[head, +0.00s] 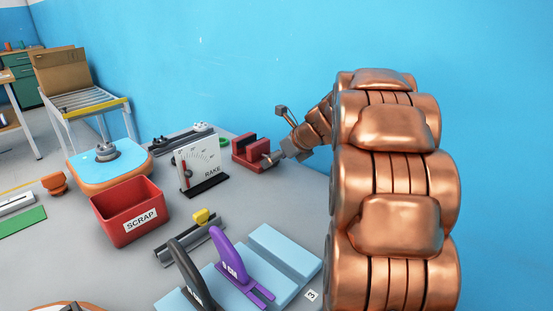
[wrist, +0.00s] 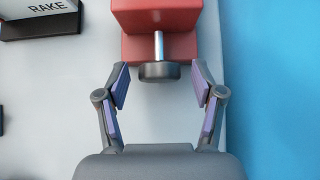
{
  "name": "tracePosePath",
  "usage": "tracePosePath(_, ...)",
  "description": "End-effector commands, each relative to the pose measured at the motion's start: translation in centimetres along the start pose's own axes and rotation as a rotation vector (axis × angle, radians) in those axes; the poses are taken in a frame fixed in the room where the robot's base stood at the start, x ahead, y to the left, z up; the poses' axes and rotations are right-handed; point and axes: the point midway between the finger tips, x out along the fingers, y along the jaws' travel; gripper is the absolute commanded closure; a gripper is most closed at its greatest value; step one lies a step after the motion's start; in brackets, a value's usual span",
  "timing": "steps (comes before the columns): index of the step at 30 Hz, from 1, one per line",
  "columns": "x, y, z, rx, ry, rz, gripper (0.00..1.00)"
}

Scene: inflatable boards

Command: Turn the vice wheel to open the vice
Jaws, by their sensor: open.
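The red vice (head: 250,151) stands on the grey table near the blue wall. In the wrist view the red vice body (wrist: 158,20) is at the top, and a metal screw runs from it to the dark vice wheel (wrist: 159,72). My gripper (wrist: 159,78) is open, with one purple-padded finger on each side of the wheel. Gaps show between the wheel and both pads, so neither finger appears to touch it. In the head view my gripper (head: 277,158) is at the near right side of the vice, and the wheel is hard to make out there.
The RAKE gauge board (head: 199,162) stands just left of the vice. A red SCRAP bin (head: 130,211) and a yellow-topped rail fixture (head: 190,238) are nearer. Purple (head: 238,268) and black handled gauges stand by light blue blocks (head: 283,252). The blue wall (head: 270,60) is close behind my arm.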

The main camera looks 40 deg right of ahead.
Motion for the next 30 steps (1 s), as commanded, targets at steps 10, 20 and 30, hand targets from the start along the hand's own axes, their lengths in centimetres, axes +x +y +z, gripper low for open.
tracePosePath(10, -0.04, 0.02, 0.02, 0.0, 0.0, 0.001, 0.53)
tracePosePath(20, -0.04, 0.02, 0.0, 0.0, 0.0, 0.001, 0.88)
tracePosePath(30, -0.21, 0.23, 0.23, -0.011, 0.0, -0.006, 0.92)
